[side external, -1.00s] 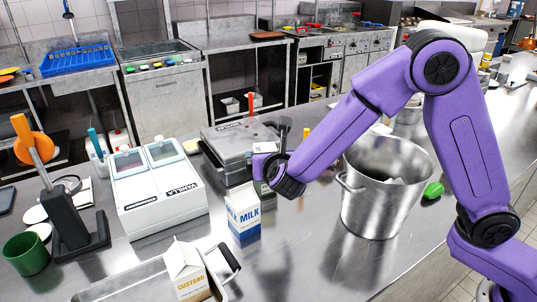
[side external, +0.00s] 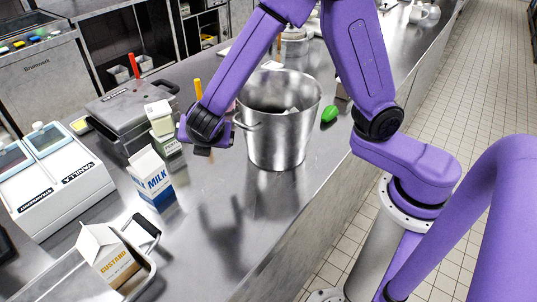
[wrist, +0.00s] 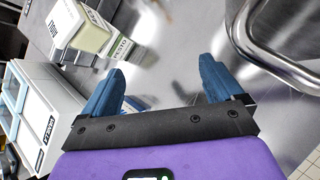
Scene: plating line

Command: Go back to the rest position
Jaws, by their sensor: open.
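My gripper (side external: 203,150) is held above the steel counter, between a pesto carton and a large steel pot. In the wrist view, my gripper (wrist: 160,88) shows two blue fingers spread wide with only bare counter between them. The white and green pesto carton (side external: 164,130) stands upright to the left of my gripper in the side view. In the wrist view, the pesto carton (wrist: 88,32) lies beyond the left finger, apart from it.
The steel pot (side external: 280,125) stands close right of my gripper. A milk carton (side external: 150,178) and a custard carton (side external: 107,255) in a metal tray (side external: 150,275) are nearer left. A white vanilla dispenser (side external: 55,180) and a grill press (side external: 125,108) stand further left.

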